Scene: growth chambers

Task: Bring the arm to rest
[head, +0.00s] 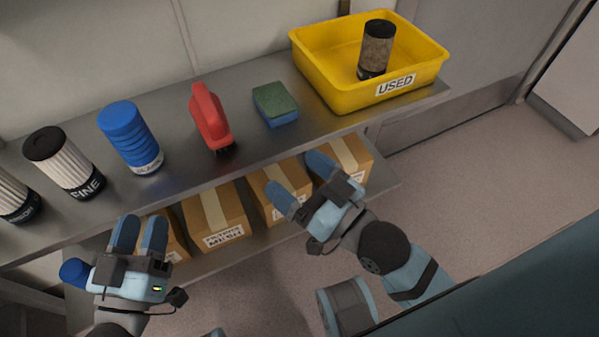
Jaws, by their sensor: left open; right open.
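My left gripper (138,234) is at the lower left, in front of the shelf edge, with its two blue fingers pointing up and a narrow gap between them. My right gripper (300,180) is right of centre, in front of the shelf, with its fingers spread wide. Nothing shows between the fingers of either gripper. Part of the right arm (405,265) shows behind its gripper, bent toward the lower right. The grippers hide parts of the cardboard boxes on the lower shelf.
The upper metal shelf (185,188) holds filter cartridges (65,165), a blue ribbed cartridge (128,135), a red brush (210,118), a green-blue sponge (275,104) and a yellow "USED" bin (330,92) with a dirty cartridge (376,50) standing inside. Cardboard boxes (214,217) fill the lower shelf. Floor (480,190) is clear at right.

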